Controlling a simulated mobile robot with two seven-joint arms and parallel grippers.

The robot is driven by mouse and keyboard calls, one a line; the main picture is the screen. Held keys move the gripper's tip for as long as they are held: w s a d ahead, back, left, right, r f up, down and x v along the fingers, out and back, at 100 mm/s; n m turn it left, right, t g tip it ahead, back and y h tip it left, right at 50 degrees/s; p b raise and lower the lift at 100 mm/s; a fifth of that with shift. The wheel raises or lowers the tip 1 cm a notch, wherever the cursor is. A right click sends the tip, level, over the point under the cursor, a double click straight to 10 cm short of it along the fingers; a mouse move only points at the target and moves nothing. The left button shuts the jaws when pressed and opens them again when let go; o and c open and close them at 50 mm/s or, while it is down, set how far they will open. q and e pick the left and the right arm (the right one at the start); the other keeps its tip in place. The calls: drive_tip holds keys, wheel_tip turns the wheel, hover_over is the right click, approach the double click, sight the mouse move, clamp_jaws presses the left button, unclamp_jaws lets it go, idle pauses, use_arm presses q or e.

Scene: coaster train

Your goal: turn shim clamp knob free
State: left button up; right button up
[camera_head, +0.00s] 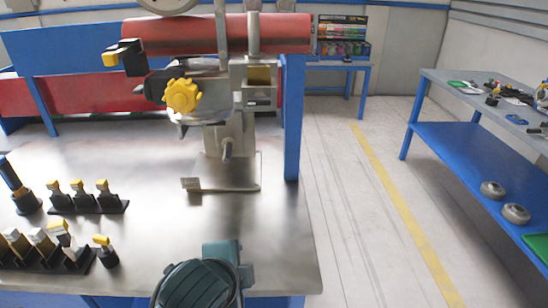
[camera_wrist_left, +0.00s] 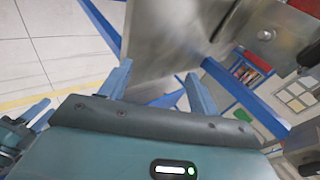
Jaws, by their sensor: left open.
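The yellow lobed clamp knob (camera_head: 182,96) sits on the front of the grey metal clamp stand (camera_head: 237,125) in the head view. A round grey metal plate is just below it. The knob does not show in the left wrist view. My left gripper (camera_wrist_left: 158,70) is open and empty, with its two blue-grey fingers apart. A teal part of my arm shows at the bottom of the head view, well in front of the stand; no fingertips show there. A teal part with finger-like pieces (camera_wrist_left: 38,115) at the left of the wrist view may be my right gripper.
The steel table (camera_head: 150,240) holds black-and-yellow tools in racks (camera_head: 88,203) at the left. A red cylinder (camera_head: 200,35) lies behind the stand. A blue post (camera_head: 291,120) stands right of it. A blue shelf (camera_head: 470,165) stands right.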

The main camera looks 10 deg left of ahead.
use_arm(q)
drive_tip(key=w+d+r+m+t+y, duration=0.25)
drive_tip(key=w+r+m+t, duration=0.2)
drive_tip(key=r+m, duration=0.65)
drive_tip(key=m+t+y, duration=0.2)
drive_tip(key=m+t, duration=0.3)
drive_tip(key=m, duration=0.3)
approach(259, 102)
drive_tip(key=b+x, duration=0.1)
drive_tip(key=x, duration=0.7)
drive_tip(key=shift+w+a+r, duration=0.1)
drive_tip(key=shift+w+r, duration=0.1)
drive_tip(key=shift+w+a, duration=0.1)
drive_tip(key=shift+w, duration=0.3)
drive_tip(key=shift+f, duration=0.1)
drive_tip(key=shift+c, duration=1.3)
drive_tip(key=c, duration=0.7)
use_arm(e)
drive_tip(key=shift+f, duration=0.25)
